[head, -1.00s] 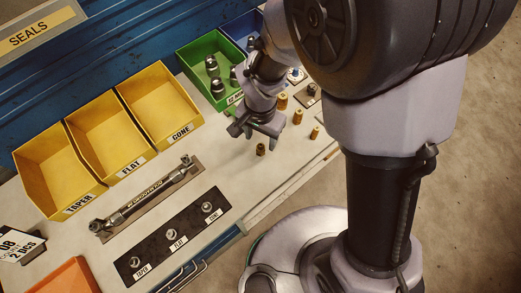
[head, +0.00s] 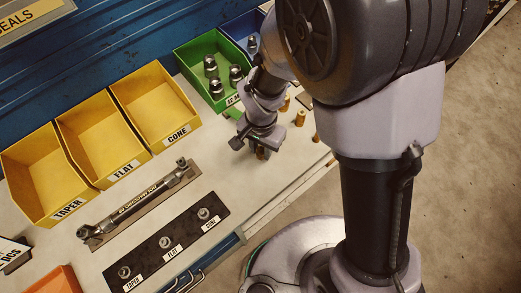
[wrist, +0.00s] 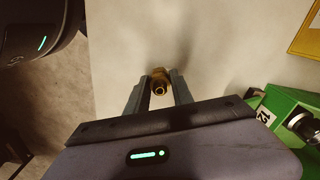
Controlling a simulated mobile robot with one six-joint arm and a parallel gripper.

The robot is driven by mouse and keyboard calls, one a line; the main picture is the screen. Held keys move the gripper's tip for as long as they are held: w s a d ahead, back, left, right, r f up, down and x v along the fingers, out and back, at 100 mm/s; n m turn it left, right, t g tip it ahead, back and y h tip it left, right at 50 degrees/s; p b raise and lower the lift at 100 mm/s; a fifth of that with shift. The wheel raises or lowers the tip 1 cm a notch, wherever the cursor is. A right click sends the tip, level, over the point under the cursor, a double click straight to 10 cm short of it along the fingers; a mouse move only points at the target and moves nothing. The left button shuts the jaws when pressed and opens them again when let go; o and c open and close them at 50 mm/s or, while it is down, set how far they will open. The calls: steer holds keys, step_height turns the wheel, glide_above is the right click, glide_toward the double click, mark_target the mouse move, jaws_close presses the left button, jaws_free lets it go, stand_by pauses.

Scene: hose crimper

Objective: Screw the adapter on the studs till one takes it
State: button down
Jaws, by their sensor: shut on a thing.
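My gripper (wrist: 159,88) is shut on a small brass adapter (wrist: 159,82), which sits between the two fingertips in the wrist view. In the head view my gripper (head: 258,145) is low over the bench, and the adapter is mostly hidden by it. A black plate (head: 147,258) at the front of the bench carries three upright studs. They are the TAPER stud (head: 124,272), the FLAT stud (head: 165,242) and the CONE stud (head: 203,213). All three studs are bare, to the lower left of my gripper.
Yellow bins labelled TAPER (head: 66,208), FLAT (head: 124,168) and CONE (head: 176,138) stand behind a hose assembly (head: 135,203). A green bin (head: 203,55) with metal fittings is close behind my gripper. Other brass parts (head: 300,118) stand to its right.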

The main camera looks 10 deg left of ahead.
mark_target(261, 147)
steer(key=shift+r+p, duration=2.65)
steer(key=shift+r, duration=0.95)
steer(key=shift+f, duration=0.1)
